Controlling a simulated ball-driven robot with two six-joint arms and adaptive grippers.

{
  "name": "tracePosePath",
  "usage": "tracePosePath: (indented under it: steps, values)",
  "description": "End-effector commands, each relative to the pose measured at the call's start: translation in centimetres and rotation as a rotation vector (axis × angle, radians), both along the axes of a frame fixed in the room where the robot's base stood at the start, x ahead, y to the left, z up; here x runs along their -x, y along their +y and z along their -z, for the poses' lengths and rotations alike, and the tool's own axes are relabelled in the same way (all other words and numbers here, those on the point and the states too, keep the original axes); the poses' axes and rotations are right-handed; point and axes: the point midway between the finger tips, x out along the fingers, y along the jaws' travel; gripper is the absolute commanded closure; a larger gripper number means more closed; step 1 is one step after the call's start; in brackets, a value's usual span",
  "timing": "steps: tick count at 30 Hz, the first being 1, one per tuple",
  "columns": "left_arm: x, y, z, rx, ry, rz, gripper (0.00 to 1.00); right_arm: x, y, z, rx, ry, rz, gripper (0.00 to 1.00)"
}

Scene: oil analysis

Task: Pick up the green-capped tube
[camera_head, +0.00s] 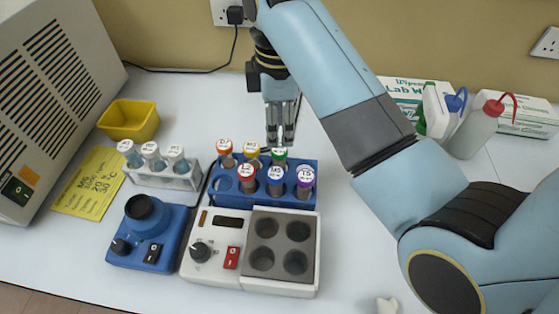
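The green-capped tube (279,155) stands in the back row of the blue rack (219,193), between a yellow-capped tube (252,149) and the rack's right end. My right gripper (280,139) points down just above and behind the green cap. Its two silver fingers look apart with nothing between them. Whether they touch the cap cannot be told. Only the upper part of the green-capped tube shows; the front-row tubes and rack hide the rest. My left gripper is not in view.
Orange (225,147), red (246,171), white (275,172) and purple (305,175) caps crowd the rack. A heater block (282,279) and blue mixer (180,222) stand in front. A clear rack with vials (164,181) is left. Bottles (476,130) stand right.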

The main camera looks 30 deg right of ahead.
Motion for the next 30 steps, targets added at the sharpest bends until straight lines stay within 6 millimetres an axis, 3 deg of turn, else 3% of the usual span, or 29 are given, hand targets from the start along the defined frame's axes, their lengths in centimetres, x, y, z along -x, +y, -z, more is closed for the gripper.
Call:
tracePosePath:
  steps: [5,15,23,30]
  values:
    - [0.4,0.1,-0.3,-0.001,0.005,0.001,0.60,0.0,-0.1,1.4,0.001,0.002,0.001,0.62]
    - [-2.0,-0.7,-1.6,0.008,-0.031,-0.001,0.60,-0.1,-0.1,6.0,0.000,0.001,0.001,0.62]
    - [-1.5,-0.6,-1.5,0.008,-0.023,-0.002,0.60,-0.2,-0.1,6.5,0.000,-0.002,0.001,0.62]
    - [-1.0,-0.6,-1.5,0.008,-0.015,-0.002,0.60,-0.1,-0.1,6.4,0.000,-0.001,0.001,0.92]
